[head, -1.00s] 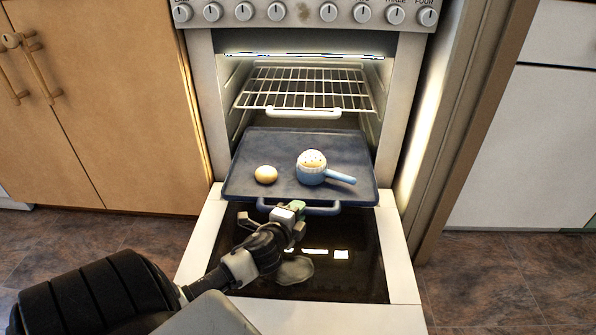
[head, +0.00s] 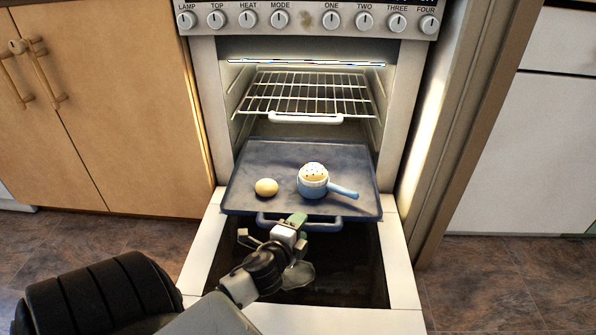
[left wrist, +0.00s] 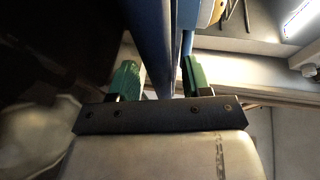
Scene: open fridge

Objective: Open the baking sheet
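The dark blue-grey baking sheet (head: 270,155) sticks partly out of the open oven, above the lowered door. Its blue front handle (head: 325,226) hangs at the front edge. My left gripper (head: 290,226) is at the left half of this handle. In the left wrist view, the green fingers (left wrist: 159,78) stand apart, with the blue handle (left wrist: 152,35) running between them. I see gaps beside the bar, so the fingers do not look clamped on it. My right gripper is not in view.
A round, egg-like item (head: 266,187) and a light blue handled pot (head: 312,186) rest on the sheet. A wire rack (head: 310,95) is above. The open oven door (head: 400,250) lies below. Wooden cabinets (head: 120,110) stand at left.

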